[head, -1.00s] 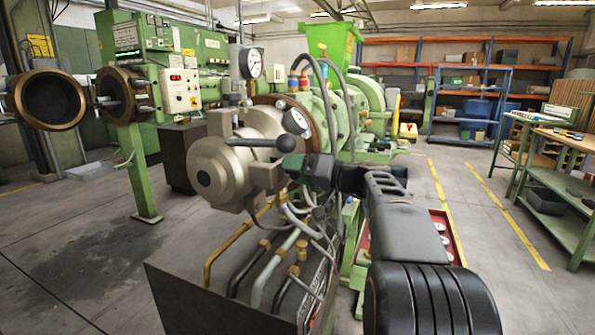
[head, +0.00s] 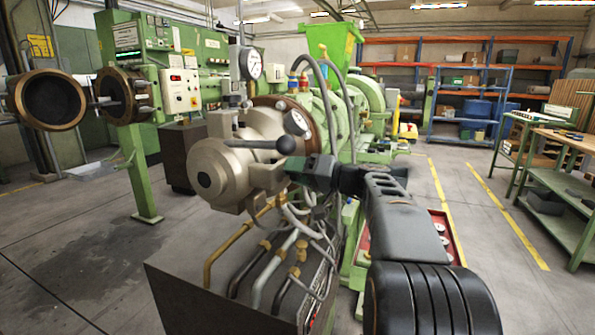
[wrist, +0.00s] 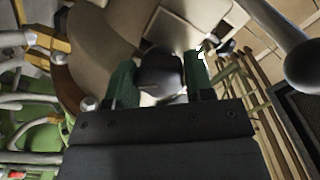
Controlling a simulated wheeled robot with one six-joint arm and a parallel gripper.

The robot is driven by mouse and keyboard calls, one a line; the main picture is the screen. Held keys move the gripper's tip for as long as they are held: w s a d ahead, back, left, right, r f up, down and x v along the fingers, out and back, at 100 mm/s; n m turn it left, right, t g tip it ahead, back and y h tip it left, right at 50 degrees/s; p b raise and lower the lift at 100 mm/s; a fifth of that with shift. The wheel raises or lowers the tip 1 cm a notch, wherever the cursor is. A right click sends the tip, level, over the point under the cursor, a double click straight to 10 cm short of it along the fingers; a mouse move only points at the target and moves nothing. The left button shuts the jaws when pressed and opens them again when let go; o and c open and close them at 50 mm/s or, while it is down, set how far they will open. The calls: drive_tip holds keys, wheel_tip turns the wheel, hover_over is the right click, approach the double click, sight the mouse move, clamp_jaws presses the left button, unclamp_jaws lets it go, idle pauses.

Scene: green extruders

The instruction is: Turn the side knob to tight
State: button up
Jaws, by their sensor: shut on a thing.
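The side knob (wrist: 160,72) is a small dark, rounded piece on the side of the pale metal extruder head (head: 215,170). In the wrist view it sits between the two green fingers of my gripper (wrist: 160,90), which are shut on it. In the head view my gripper (head: 300,171) reaches in from the right and hides the knob. A lever with a dark ball end (head: 286,144) sticks out just above my fingers. The ball end also shows in the wrist view (wrist: 306,55) at the upper right, apart from the fingers. Any tightness marking cannot be made out.
A dark box (head: 225,295) with several brass-fitted pipes stands below the head. Hoses (head: 300,215) hang close under my gripper. A pressure gauge (head: 251,64) stands above. A green bench (head: 560,180) is at the right, with open floor before it.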

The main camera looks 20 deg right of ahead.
drive_tip(key=m+p, duration=0.2)
drive_tip(key=m, duration=0.3)
drive_tip(key=shift+r, duration=0.15)
drive_tip(key=shift+m+p, duration=0.8)
drive_tip(key=shift+m, duration=0.6)
drive_tip(key=o, duration=0.9)
drive_tip(key=p+v, duration=0.1)
drive_tip(key=v, duration=1.3)
drive_tip(key=shift+w, duration=0.1)
drive_tip(key=shift+w+d+f, duration=0.1)
drive_tip(key=shift+f, duration=0.1)
